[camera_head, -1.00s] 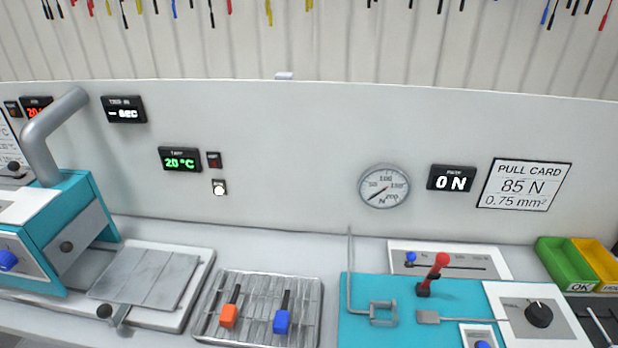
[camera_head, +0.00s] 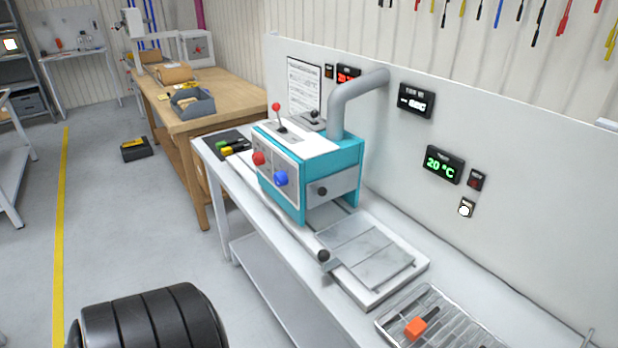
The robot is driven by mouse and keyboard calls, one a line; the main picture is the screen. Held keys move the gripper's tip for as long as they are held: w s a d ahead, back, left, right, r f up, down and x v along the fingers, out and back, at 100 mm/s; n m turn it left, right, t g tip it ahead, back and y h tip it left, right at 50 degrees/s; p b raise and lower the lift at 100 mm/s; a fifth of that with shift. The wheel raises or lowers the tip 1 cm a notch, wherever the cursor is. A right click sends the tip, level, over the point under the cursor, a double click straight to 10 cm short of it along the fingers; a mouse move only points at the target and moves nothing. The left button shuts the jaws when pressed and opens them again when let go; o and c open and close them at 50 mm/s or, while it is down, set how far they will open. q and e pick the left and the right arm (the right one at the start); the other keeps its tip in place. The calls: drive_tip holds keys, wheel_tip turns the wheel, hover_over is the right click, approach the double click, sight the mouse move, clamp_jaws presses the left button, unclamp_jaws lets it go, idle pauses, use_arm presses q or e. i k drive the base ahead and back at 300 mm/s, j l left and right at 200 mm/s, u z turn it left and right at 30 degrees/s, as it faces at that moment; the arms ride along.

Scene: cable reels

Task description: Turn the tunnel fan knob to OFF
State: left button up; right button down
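A teal box machine (camera_head: 345,155) with a bent grey duct (camera_head: 342,100) stands on the bench, probably the tunnel. Its pale front carries a red knob (camera_head: 259,158) and a blue knob (camera_head: 281,179). I cannot read their labels or settings, nor tell which is the fan knob. A dark round knob (camera_head: 322,191) is on its grey side panel. A red-tipped lever (camera_head: 278,117) and a black-tipped lever (camera_head: 313,117) rise at its top and back. Neither of my grippers is in view.
A flat metal plate (camera_head: 368,255) and a slotted rack (camera_head: 391,326) with an orange-handled tool (camera_head: 416,328) lie on the white bench. A temperature display (camera_head: 443,165) reads 20 °C. A wooden table (camera_head: 225,95) stands behind. The floor (camera_head: 120,220) at left is largely clear.

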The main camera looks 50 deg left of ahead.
sight(280, 179)
drive_tip(key=u, duration=1.9)
